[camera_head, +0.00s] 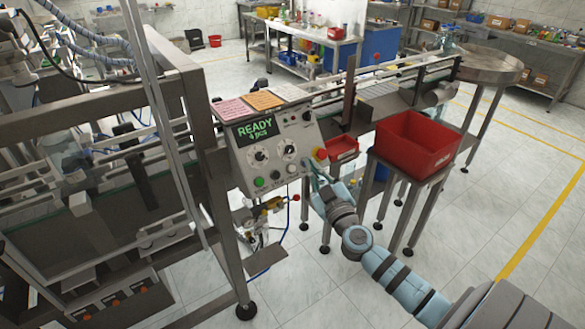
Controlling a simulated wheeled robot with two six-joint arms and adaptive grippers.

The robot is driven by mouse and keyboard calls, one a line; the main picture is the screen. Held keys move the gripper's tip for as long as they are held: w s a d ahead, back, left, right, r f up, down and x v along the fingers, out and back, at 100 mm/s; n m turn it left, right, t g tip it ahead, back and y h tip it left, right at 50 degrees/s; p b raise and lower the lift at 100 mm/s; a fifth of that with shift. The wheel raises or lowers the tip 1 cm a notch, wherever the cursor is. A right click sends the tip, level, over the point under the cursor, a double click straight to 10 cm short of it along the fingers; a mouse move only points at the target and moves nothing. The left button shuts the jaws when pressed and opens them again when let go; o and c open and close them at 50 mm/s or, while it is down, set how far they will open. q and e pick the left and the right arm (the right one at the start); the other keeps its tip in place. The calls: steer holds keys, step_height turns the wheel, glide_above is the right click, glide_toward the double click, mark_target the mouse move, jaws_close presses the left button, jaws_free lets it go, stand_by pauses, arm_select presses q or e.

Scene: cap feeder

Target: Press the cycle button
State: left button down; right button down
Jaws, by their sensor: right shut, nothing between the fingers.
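The control box (240,160) has a lit screen (255,129) that reads READY in green. Below the screen are two round dials and a row of small buttons. A green button (259,182) sits at the lower left of this row, with darker buttons to its right; their labels are too small to read, so I cannot tell which is the cycle button. A red knob on a yellow base (320,154) is at the right edge. My right gripper (311,168) is shut and empty, just below the red knob, right of the button row. My left gripper is out of view.
A red bin (415,142) stands on a metal stand right of the box, close to my right arm. A small red tray (342,150) sits between them. Coloured cards (263,100) lie on top of the box. Machine frame posts stand at left.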

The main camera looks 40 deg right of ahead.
mark_target(296, 169)
stand_by(0.3)
steer(key=w+f+b, duration=0.1)
steer(key=w, duration=0.1)
steer(key=w+f+b, duration=0.2)
steer(key=w, duration=0.1)
steer(key=w+f+b, duration=0.2)
steer(key=shift+w+d+f, duration=0.1)
steer(key=shift+w, duration=0.05)
steer(key=shift+b, duration=0.3)
stand_by(1.1)
steer(key=shift+w+f+b, duration=0.25)
steer(key=shift+w+b, duration=0.1)
